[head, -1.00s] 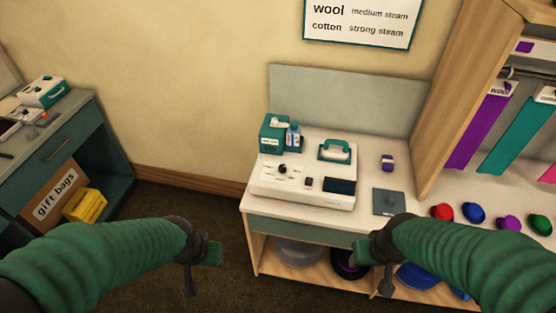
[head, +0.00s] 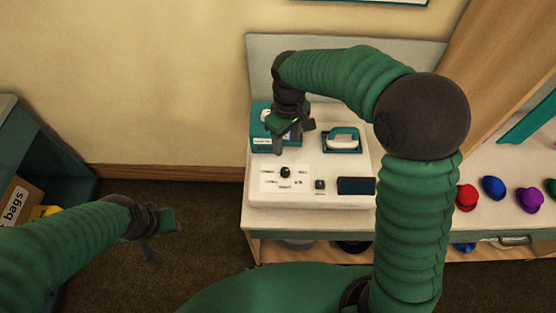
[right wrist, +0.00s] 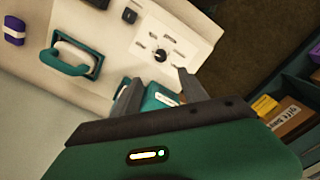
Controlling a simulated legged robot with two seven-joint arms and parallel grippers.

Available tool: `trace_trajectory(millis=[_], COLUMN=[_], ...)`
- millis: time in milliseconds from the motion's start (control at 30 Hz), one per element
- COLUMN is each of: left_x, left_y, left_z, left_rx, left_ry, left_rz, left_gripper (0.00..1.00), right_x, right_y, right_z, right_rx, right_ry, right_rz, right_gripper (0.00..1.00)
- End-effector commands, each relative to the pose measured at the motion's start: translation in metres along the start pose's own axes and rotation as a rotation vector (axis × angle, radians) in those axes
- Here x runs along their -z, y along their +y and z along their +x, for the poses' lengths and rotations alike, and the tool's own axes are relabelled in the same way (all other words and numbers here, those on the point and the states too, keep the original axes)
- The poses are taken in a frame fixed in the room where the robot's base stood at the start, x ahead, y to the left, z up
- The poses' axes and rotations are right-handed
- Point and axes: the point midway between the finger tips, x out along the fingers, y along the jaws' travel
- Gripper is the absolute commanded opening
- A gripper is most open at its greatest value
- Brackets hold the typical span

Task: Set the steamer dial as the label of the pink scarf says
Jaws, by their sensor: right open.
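The white steamer (head: 265,197) stands on the counter, its black dial (head: 285,172) on a white panel with small printed labels, unreadable here. The dial (right wrist: 161,56) also shows in the right wrist view, with a pale pointer mark. My right gripper (head: 293,143) is open and empty, pointing down above the back of the steamer, apart from the dial. Its two fingers show in the right wrist view (right wrist: 155,88). My left gripper (head: 158,232) hangs over the floor at lower left; its jaw opening is unclear. The pink scarf and its label are out of view.
A teal box (head: 262,118) stands behind the steamer, partly hidden by my right gripper. A teal-framed iron-like handle (head: 342,140) sits at the steamer's back right. Several coloured hats (head: 493,188) lie on the right counter. A teal scarf (head: 527,118) hangs at right.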

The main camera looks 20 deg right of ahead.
Motion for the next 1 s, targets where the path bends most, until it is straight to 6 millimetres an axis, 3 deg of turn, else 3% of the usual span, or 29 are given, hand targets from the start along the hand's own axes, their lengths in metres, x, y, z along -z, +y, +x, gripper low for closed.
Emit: trace_trajectory(millis=[300,500,700,933,1000], left_x=[0.001,0.002,0.002,0.002,0.002], left_y=[0.0,0.0,0.0,0.0,0.0], left_z=[-0.004,-0.007,-0.008,-0.008,-0.008], left_rx=[0.0,0.0,0.0,0.0,0.0], left_ry=[0.0,0.0,0.0,0.0,0.0], left_rz=[0.0,0.0,0.0,0.0,0.0], left_gripper=[0.36,0.36,0.36,0.36,0.36], right_x=[0.004,0.003,0.003,0.005,0.004], right_y=[-0.001,-0.002,-0.001,0.0,0.0], right_z=[0.086,0.13,0.15,0.152,0.152], right_rx=[0.003,0.001,-0.002,-0.001,-0.001], right_ry=[-0.012,-0.008,-0.005,-0.004,-0.005], right_rz=[0.0,0.0,0.001,0.001,0.001], right_gripper=[0.51,0.51,0.51,0.51,0.44])
